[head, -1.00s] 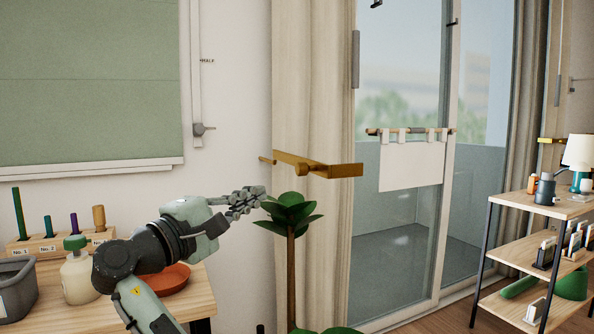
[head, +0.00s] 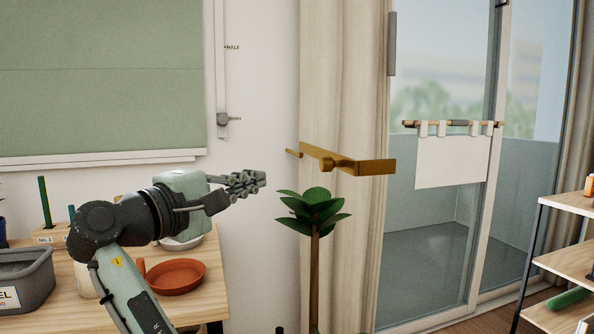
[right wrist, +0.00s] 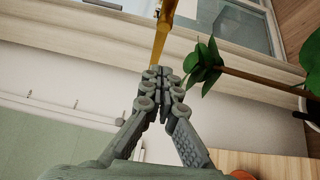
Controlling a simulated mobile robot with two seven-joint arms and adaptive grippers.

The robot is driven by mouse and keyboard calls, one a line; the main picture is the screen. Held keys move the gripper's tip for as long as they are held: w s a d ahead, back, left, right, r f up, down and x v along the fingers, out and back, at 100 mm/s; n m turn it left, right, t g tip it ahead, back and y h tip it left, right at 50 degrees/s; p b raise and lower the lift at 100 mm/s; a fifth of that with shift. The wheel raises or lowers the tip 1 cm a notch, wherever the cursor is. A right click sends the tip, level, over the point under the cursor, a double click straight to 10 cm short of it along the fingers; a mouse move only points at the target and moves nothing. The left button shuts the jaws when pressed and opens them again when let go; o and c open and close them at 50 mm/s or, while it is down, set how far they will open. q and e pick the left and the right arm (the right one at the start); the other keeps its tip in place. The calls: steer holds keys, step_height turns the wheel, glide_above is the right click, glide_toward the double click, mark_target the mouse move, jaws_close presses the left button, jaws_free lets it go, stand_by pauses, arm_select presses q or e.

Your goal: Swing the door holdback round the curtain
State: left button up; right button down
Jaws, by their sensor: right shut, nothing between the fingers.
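The door holdback (head: 372,167) is a brass-coloured arm on a pivot, with a flat plate at its right end. It stands out level across the front of the cream curtain (head: 345,80), which hangs straight beside the glass door. The holdback also shows in the right wrist view (right wrist: 163,38), beyond the fingertips. My right gripper (head: 262,178) is shut and empty, left of the holdback and slightly lower in the head view, apart from it. Its closed fingers show in the right wrist view (right wrist: 160,75). My left gripper is not in view.
A potted plant (head: 313,207) stands just right of my right gripper, its leaves below the holdback. A wooden table (head: 205,290) with an orange dish (head: 176,277) and a grey bin (head: 25,280) lies under my arm. A shelf (head: 568,202) stands at far right.

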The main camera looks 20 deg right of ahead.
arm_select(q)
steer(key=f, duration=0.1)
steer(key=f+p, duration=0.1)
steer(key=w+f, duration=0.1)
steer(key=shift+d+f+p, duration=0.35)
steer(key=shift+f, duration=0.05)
arm_select(e)
steer(key=s+d+x, duration=0.1)
steer(key=s+x, duration=0.1)
steer(key=x, duration=1)
steer(key=shift+w+d, duration=0.15)
steer(key=shift+d, duration=0.55)
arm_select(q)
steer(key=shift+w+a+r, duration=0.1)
